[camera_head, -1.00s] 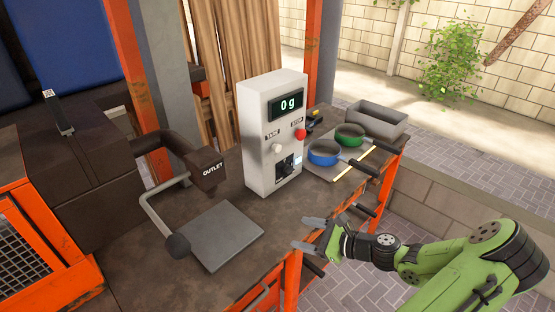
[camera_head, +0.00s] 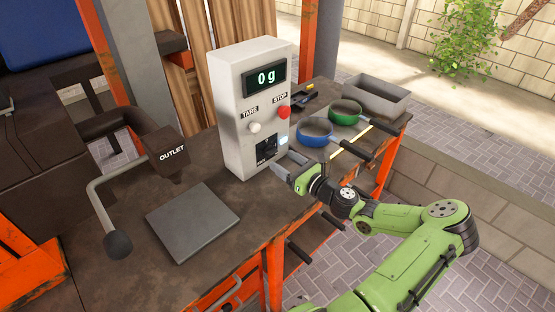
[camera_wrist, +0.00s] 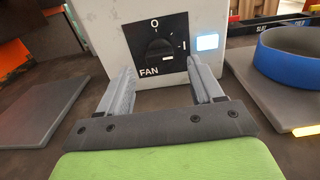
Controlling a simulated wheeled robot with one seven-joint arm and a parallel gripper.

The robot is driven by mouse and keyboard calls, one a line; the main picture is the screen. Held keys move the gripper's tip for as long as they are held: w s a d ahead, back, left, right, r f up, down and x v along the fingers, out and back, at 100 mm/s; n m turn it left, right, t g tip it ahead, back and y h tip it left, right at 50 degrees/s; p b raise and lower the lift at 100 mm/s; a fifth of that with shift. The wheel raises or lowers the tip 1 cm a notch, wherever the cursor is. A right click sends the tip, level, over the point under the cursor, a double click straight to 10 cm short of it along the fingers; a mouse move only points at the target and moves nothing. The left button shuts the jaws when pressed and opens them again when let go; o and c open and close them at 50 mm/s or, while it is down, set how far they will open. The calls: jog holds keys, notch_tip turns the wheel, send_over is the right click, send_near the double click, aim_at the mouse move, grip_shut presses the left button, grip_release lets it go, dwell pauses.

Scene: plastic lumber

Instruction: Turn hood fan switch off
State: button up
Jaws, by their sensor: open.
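The fan switch (camera_wrist: 159,50) is a black rotary knob on a black plate marked FAN, O and I, low on the front of the white control box (camera_head: 240,110). It also shows in the head view (camera_head: 267,148). The knob's white mark points right, toward the I side. A lit pale-blue square (camera_wrist: 207,42) is right of the plate. My gripper (camera_wrist: 159,80) is open and empty, with its fingers pointing at the box on either side of the knob's plate. I cannot tell that it touches the knob. In the head view my gripper (camera_head: 285,170) is close in front of the box.
A grey plate (camera_head: 193,222) lies on the bench left of the box, near the outlet (camera_head: 172,155) and its lever with a dark ball (camera_head: 117,245). Blue (camera_head: 316,132) and green (camera_head: 345,112) round pieces with handles and a grey tray (camera_head: 375,97) stand at right.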

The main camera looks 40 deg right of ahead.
aim_at(274, 155)
jog(key=w, duration=0.3)
jog(key=shift+w, duration=0.4)
jog(key=c, duration=1.1)
jog(key=shift+o, duration=0.2)
